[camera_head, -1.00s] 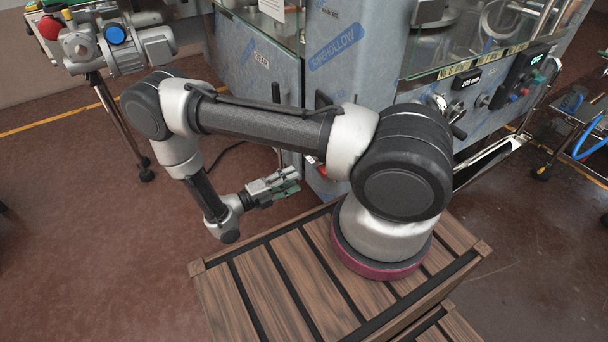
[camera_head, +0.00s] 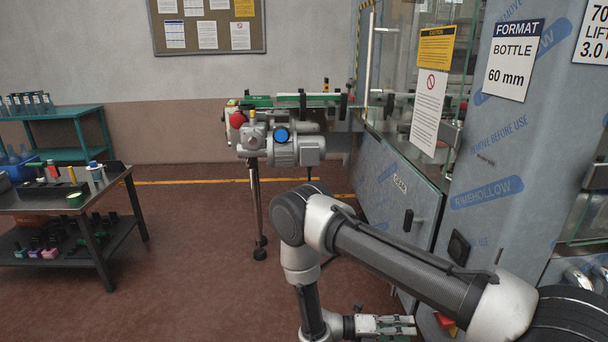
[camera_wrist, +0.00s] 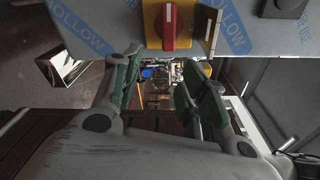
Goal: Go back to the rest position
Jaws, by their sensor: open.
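My gripper (camera_head: 390,325) is at the bottom of the head view, at the end of my folded arm, close to the front of the filmwrapped machine (camera_head: 375,180). In the wrist view my gripper (camera_wrist: 160,82) shows its two green-lined fingers spread apart. Nothing is between them. A red rotary switch (camera_wrist: 170,25) on a yellow plate sits on the blue-filmed panel just past the fingertips. Whether the fingers touch the panel cannot be told.
A motor unit (camera_head: 285,148) on a stand is beyond my arm, beside a conveyor (camera_head: 290,98). A dark cart (camera_head: 115,222) with bottles and small parts stands at left, with a teal table (camera_head: 75,111) behind it.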

